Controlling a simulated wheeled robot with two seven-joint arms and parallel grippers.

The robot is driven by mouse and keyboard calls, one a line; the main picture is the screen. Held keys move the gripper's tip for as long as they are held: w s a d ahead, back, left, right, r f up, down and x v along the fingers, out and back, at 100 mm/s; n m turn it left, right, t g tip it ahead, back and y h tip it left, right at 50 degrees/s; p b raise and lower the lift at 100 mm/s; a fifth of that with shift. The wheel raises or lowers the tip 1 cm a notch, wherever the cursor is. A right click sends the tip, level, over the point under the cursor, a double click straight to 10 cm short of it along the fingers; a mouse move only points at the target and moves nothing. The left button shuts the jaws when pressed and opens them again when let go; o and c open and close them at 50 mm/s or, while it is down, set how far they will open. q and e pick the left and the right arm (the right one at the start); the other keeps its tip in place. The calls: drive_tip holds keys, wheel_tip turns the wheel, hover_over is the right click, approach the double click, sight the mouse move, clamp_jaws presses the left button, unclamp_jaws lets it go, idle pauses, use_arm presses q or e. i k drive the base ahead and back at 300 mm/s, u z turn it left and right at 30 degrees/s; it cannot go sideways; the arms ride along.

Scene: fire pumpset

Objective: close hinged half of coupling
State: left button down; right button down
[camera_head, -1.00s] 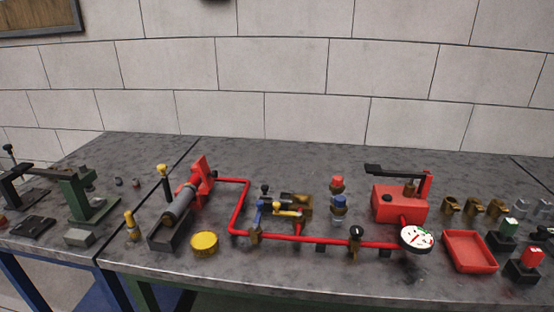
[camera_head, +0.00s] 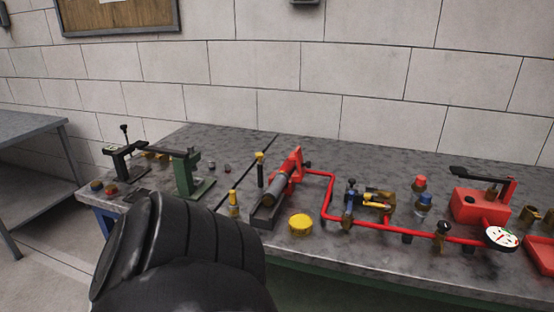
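A brass coupling-like assembly (camera_head: 376,203) with blue and yellow parts sits on the red pipe (camera_head: 330,190) at the middle right of the bench. At this size I cannot tell which part is its hinged half or whether it is open. A large black rounded part, seemingly my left arm, fills the lower left and hides the bench front there. Neither gripper shows in this view.
The grey bench (camera_head: 290,262) also carries a green press (camera_head: 190,176), a grey cylinder (camera_head: 273,189) with a red end, a yellow cap (camera_head: 300,224), a red tank (camera_head: 478,207) and a white gauge (camera_head: 501,238). Another grey table (camera_head: 30,125) stands at far left.

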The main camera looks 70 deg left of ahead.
sight(298, 175)
drive_tip(key=k, duration=0.55)
drive_tip(key=u, duration=1.1)
